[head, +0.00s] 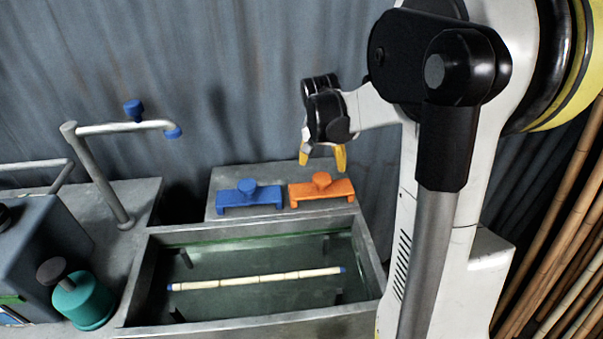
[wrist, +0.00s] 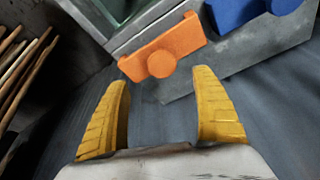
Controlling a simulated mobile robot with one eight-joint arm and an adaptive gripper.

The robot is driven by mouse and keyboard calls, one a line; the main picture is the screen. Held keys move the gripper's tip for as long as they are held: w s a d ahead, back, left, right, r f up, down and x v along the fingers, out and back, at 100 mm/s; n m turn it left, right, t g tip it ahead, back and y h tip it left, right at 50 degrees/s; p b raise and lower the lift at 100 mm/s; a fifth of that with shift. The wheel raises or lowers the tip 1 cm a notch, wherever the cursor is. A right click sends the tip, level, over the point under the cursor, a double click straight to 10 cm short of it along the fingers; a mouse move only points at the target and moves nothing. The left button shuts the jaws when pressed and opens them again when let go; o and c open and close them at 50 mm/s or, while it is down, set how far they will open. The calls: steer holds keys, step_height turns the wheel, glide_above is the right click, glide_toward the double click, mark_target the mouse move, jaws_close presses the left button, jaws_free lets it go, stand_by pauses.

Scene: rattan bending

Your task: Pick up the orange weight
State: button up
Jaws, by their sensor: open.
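The orange weight (head: 321,190) is a bracket-like block with a round knob on top. It sits on the grey ledge behind the water tank, to the right of a blue weight (head: 248,196) of the same shape. My gripper (head: 322,160) is above and behind the orange weight, with its yellow fingers pointing down. In the wrist view the orange weight (wrist: 163,55) lies ahead of the open fingers (wrist: 163,105), apart from them. The gap between the fingers is empty.
A metal tank (head: 137,285) of water holds a pale rattan pole (head: 255,279) with blue ends. A bent pipe (head: 100,180) with blue knobs stands at left, near a teal pot (head: 84,303). Bamboo poles (head: 560,235) lean at right. A corrugated wall (head: 230,80) is behind.

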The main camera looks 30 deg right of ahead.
mark_target(322, 179)
steer(key=b+x, duration=0.2)
steer(key=x, duration=0.5)
steer(key=b+x, duration=0.2)
steer(key=x, duration=0.1)
steer(key=shift+a+f, duration=0.15)
steer(key=shift+a, duration=0.1)
steer(key=shift+w+d+f, duration=0.1)
steer(key=shift+d+f, duration=0.05)
steer(key=shift+f, duration=0.25)
steer(key=shift+r, duration=0.1)
steer(key=shift+c, duration=0.8)
jaws_close()
